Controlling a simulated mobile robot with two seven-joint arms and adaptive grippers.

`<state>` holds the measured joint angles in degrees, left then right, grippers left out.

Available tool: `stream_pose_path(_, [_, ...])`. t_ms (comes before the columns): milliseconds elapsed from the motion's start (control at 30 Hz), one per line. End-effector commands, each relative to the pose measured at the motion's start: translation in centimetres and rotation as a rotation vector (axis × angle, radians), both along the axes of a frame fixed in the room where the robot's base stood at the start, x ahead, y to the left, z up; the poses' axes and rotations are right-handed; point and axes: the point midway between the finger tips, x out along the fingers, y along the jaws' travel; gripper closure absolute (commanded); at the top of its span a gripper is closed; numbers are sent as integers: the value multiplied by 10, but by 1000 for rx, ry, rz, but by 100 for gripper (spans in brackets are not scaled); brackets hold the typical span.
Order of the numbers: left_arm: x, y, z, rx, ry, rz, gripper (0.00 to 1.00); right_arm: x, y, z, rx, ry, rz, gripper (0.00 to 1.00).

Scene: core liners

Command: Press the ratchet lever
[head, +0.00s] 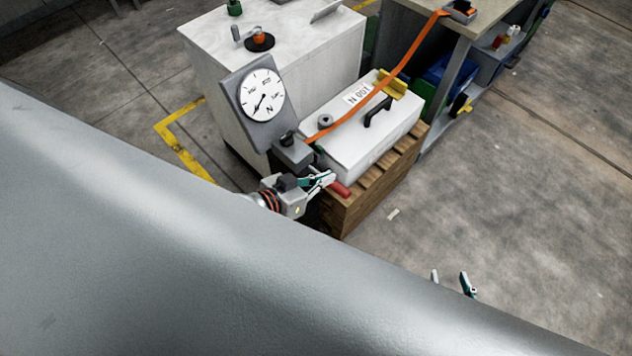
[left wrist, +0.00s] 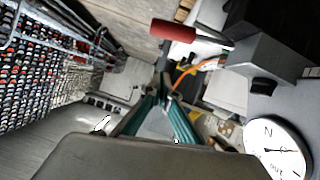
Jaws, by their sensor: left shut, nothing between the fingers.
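The ratchet lever shows as a red grip (head: 340,189) low at the near side of the white case. In the left wrist view the red grip (left wrist: 173,30) is on a thin metal rod beside the grey ratchet block (left wrist: 270,62). In the head view the ratchet block (head: 292,152) sits below the dial. My left gripper (head: 328,178) is shut and empty, very close to the red grip; I cannot tell if they touch. Its fingertips (left wrist: 163,88) meet below the grip in the wrist picture. My right gripper (head: 452,282) shows only two separated fingertips at the lower right.
An orange strap (head: 409,57) runs over the white case (head: 345,152) on a wooden pallet (head: 365,203) to a bench (head: 395,3). A round dial (head: 262,95) stands by a white cabinet (head: 205,60). Open floor (head: 540,170) lies right.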

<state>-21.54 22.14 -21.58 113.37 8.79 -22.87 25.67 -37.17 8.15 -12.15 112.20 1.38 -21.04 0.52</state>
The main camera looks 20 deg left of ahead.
Motion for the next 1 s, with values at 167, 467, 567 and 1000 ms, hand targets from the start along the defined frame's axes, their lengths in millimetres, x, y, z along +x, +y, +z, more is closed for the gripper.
stream_pose_path(167, [31,-13,-16,0,-1,1,100,0,0,-5,0,1,-1,60])
stream_pose_path(467, [29,-20,-52,1,3,0,100,0,1,-13,3,2,-2,60])
stream_pose_path(567, [28,-20,-57,3,1,0,100,0,1,-13,4,1,-1,60])
stream_pose_path(1000, [27,-21,-59,6,-1,0,100,1,2,-11,4,-3,-2,60])
